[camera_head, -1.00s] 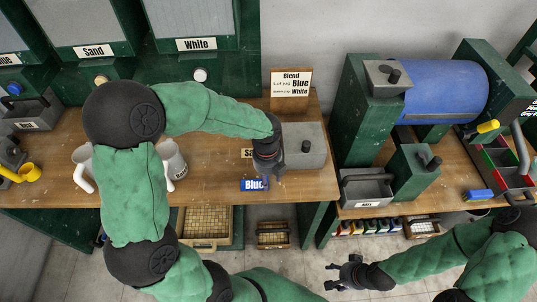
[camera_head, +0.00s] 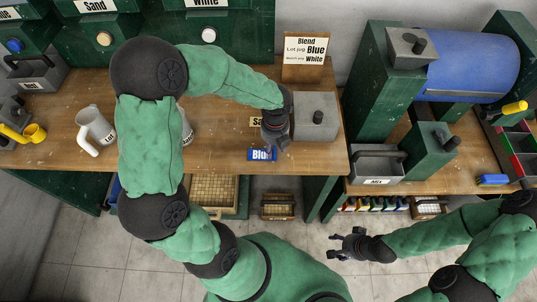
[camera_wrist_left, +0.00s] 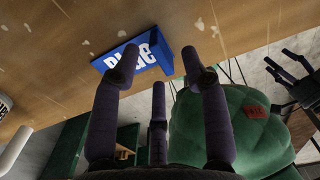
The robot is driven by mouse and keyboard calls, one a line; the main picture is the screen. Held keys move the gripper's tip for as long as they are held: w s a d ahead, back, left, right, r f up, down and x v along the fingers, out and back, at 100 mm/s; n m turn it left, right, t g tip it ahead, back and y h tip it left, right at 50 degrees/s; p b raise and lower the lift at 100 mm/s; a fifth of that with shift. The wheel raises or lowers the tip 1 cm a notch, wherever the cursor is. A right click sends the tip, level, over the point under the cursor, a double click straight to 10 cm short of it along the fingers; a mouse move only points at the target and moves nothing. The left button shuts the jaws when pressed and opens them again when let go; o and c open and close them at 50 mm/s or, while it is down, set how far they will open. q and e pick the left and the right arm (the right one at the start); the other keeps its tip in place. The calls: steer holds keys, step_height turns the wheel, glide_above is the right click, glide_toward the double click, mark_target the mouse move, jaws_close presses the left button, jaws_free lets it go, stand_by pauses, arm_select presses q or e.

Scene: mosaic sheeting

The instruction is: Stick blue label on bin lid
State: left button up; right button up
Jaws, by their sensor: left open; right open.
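The blue label (camera_head: 262,155), a small blue plate reading "Blue", lies at the front edge of the wooden bench. In the left wrist view the label (camera_wrist_left: 112,60) lies just beyond the fingertips, partly covered by one finger. My left gripper (camera_head: 275,143) is open and empty, pointing down just above and behind the label; its spread fingers also show in the left wrist view (camera_wrist_left: 160,58). My right gripper (camera_head: 337,246) is open and empty over the floor.
A yellow "Sa..." label (camera_head: 256,122), partly hidden, lies behind the left gripper. A "Blend" sign (camera_head: 305,58) stands at the back. White jugs (camera_head: 95,127) stand left. A grey tray (camera_head: 376,166) and a blue drum (camera_head: 470,62) are right.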

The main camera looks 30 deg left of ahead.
arm_select(q)
step_height(320, 180, down, 3)
steer(key=shift+b, duration=0.45)
jaws_close()
steer(key=shift+r, duration=0.25)
